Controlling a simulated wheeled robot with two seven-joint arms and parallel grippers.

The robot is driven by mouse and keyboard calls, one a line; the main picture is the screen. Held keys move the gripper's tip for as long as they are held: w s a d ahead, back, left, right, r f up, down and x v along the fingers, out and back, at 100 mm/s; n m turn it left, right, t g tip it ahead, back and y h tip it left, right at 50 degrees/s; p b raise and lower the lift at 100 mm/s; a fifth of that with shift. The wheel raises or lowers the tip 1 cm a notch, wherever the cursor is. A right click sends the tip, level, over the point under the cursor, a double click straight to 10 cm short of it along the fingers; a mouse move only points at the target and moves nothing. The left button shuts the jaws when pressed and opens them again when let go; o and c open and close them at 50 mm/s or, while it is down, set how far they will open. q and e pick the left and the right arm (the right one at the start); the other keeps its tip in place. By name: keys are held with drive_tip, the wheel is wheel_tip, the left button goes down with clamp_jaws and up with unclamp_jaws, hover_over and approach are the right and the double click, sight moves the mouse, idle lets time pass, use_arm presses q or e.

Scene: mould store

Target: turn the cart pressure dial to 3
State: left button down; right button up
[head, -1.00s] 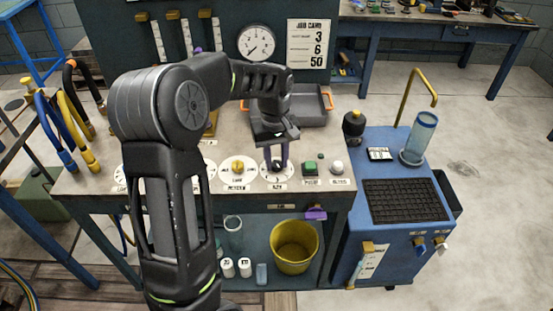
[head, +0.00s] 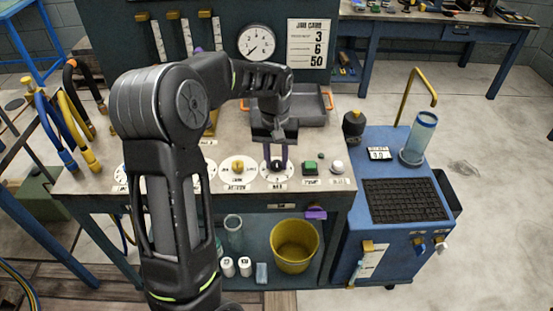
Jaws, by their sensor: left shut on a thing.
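A round white dial (head: 265,174) with a dark knob lies flat near the front edge of the bench (head: 331,144). My left gripper (head: 277,162) points down over it and is shut on its dark knob, which the fingers partly hide. The label below the dial is too small to read surely. A small display (head: 378,153) on the blue cart (head: 384,137) seems to read 3.0. The job card (head: 310,43) on the back panel shows 3, 6 and 50. My right gripper is not in view.
A white dial with a yellow knob (head: 238,167) sits just left. A green button (head: 309,167) and a white knob (head: 337,167) stand right. A grey tray (head: 314,117) lies behind my gripper. A yellow bucket (head: 295,246) is on the lower shelf.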

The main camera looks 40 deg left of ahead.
sight(276, 163)
use_arm(q)
drive_tip(key=c, duration=1.1)
unclamp_jaws()
drive_tip(key=shift+r, duration=0.1)
wheel_tip(276, 163, up, 8)
drive_tip(key=shift+a+f, duration=0.1)
drive_tip(key=shift+f, duration=0.05)
drive_tip(key=shift+f, duration=0.1)
